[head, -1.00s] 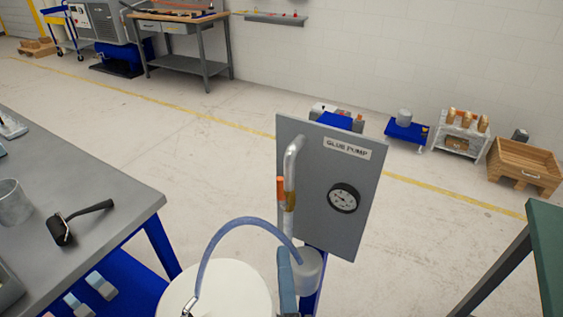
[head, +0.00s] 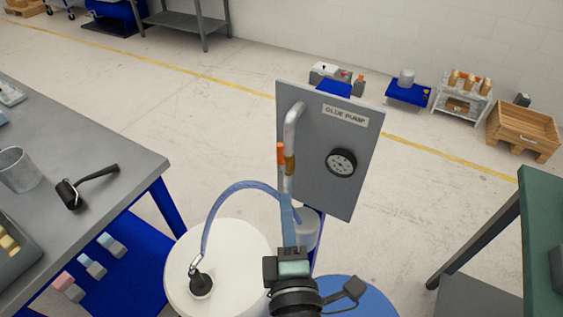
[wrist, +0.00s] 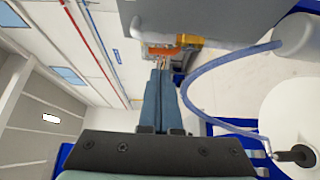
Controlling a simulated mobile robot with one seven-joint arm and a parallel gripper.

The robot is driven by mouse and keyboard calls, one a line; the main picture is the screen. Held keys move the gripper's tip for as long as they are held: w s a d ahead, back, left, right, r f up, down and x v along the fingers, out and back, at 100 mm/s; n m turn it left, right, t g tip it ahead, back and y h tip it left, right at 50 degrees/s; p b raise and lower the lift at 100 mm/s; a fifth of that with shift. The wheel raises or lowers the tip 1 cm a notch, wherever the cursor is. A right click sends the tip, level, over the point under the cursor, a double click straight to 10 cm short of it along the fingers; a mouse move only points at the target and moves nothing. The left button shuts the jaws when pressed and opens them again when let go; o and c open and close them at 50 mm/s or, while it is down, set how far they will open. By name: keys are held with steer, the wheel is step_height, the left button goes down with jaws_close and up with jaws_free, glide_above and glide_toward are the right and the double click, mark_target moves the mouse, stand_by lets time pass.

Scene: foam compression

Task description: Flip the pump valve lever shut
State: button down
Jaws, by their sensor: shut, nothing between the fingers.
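The grey glue pump panel (head: 338,190) stands upright with a pale pipe (head: 291,130) on its left side. On the pipe sits a brass valve body (head: 290,165) with an orange lever (head: 281,153) that appears upright alongside the pipe. The wrist view shows the lever (wrist: 160,50) and brass body (wrist: 190,41) just ahead of my fingertips. My gripper (head: 286,198) is shut and empty, its blue fingers together, just below the valve in the head view. In the wrist view the fingertips (wrist: 160,68) come close to the lever; I cannot tell whether they touch.
A translucent blue hose (head: 232,190) arcs from the pump to a white drum (head: 222,240) at left of my arm. A round gauge (head: 341,162) is on the panel. A grey workbench (head: 75,170) is at left, a green-topped table (head: 542,210) at right.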

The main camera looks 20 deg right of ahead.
mark_target(279, 155)
steer(key=p+x, duration=0.2)
steer(key=x, duration=0.6)
steer(key=shift+w+r, duration=0.15)
steer(key=shift+w, duration=0.05)
steer(key=shift+w+d, duration=0.1)
steer(key=shift+w, duration=0.5)
steer(key=shift+p, duration=0.55)
